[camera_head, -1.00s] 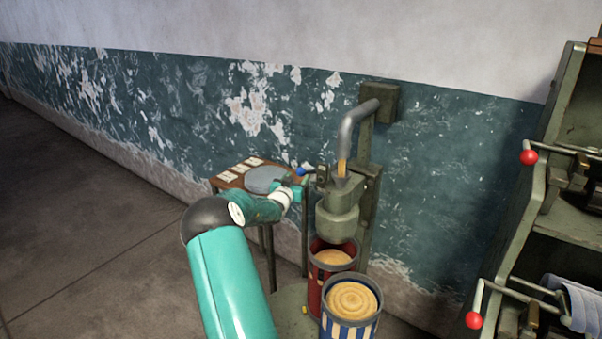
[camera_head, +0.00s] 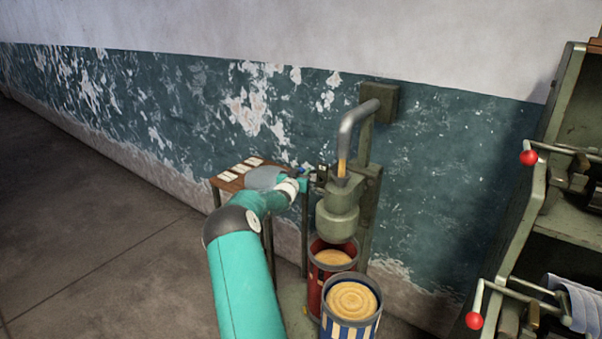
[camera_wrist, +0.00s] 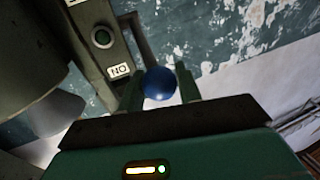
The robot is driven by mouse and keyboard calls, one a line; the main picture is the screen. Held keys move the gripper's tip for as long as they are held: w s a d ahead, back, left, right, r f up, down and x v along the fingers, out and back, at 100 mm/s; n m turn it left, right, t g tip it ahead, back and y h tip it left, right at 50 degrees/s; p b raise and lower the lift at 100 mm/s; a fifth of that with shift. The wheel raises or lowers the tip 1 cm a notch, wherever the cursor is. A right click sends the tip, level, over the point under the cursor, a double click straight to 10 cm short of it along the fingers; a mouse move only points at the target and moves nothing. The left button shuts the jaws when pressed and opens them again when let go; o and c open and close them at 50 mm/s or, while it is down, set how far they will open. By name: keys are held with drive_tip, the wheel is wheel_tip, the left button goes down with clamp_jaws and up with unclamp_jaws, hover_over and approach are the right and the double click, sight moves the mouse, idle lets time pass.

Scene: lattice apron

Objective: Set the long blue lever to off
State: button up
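The long blue lever's round blue knob (camera_wrist: 160,84) shows in the wrist view, with its dark rod (camera_wrist: 146,42) running up and left. My gripper (camera_wrist: 161,86) has one finger on each side of the knob, close against it, and looks shut on it. In the head view my gripper (camera_head: 301,182) is at the left side of the green machine (camera_head: 341,205), where the lever sticks out to the left; most of the knob is hidden there. An ON label (camera_wrist: 119,71), upside down in the wrist view, is on the machine's plate beside the knob. The off label is not readable.
A small table (camera_head: 228,184) with white cards and a grey disc stands behind my arm. A red drum (camera_head: 318,272) and a blue-striped drum (camera_head: 350,325) stand below the machine. Shelving with red-knobbed levers (camera_head: 528,157) is at the right. Floor at the left is clear.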

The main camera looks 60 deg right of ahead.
drive_tip(key=shift+f, duration=0.1)
clamp_jaws()
drive_tip(key=shift+w+a+f+h, duration=0.1)
drive_tip(key=shift+a+f+h, duration=0.1)
drive_tip(key=shift+f+h, duration=0.25)
drive_tip(key=shift+a+f+h, duration=0.15)
drive_tip(key=shift+f+h, duration=0.1)
drive_tip(key=shift+f, duration=0.25)
wheel_tip(320, 180, down, 10)
drive_tip(key=n+t+h, duration=0.1)
drive_tip(key=n+h, duration=0.1)
drive_tip(key=h, duration=0.2)
drive_tip(key=shift+d+r, duration=0.25)
drive_tip(key=shift+d, duration=0.1)
drive_tip(key=o, duration=1.1)
unclamp_jaws()
